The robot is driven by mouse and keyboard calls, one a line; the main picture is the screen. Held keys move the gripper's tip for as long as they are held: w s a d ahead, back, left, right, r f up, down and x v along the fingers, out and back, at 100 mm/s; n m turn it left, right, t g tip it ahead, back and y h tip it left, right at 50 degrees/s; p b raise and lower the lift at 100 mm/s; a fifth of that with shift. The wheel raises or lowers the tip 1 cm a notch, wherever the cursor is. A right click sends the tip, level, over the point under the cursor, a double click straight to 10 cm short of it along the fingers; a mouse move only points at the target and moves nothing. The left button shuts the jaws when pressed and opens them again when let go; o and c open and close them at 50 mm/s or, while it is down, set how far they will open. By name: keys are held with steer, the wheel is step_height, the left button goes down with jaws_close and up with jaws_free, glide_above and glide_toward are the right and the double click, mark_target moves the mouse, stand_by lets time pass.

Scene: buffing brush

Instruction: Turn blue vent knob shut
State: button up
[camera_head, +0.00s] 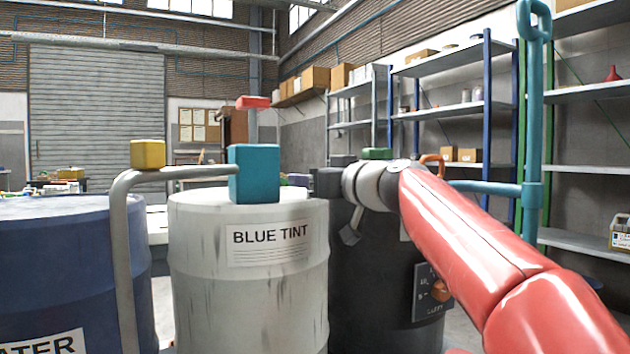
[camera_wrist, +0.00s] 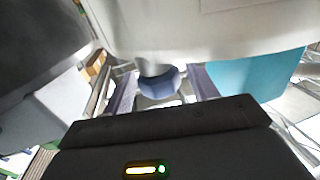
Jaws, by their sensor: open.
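A teal-blue block (camera_head: 254,173) sits at the end of a grey bent pipe, in front of the top of the white drum labelled BLUE TINT (camera_head: 248,275). I cannot tell which piece is the blue vent knob. My gripper (camera_head: 326,182) is open, right of the teal block near the drum's upper right edge; its fingertips are hard to make out. A teal surface (camera_wrist: 262,75) shows at right in the wrist view.
A dark blue drum (camera_head: 65,265) stands at left, and a dark drum (camera_head: 372,270) with an orange-knobbed panel stands behind my arm. A teal upright pipe (camera_head: 533,130) rises at right. Shelving (camera_head: 455,110) stands farther back.

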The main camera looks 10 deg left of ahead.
steer(key=b+v, duration=0.1)
steer(key=v, duration=0.6)
steer(key=shift+s+d, duration=0.25)
steer(key=shift+d, duration=0.05)
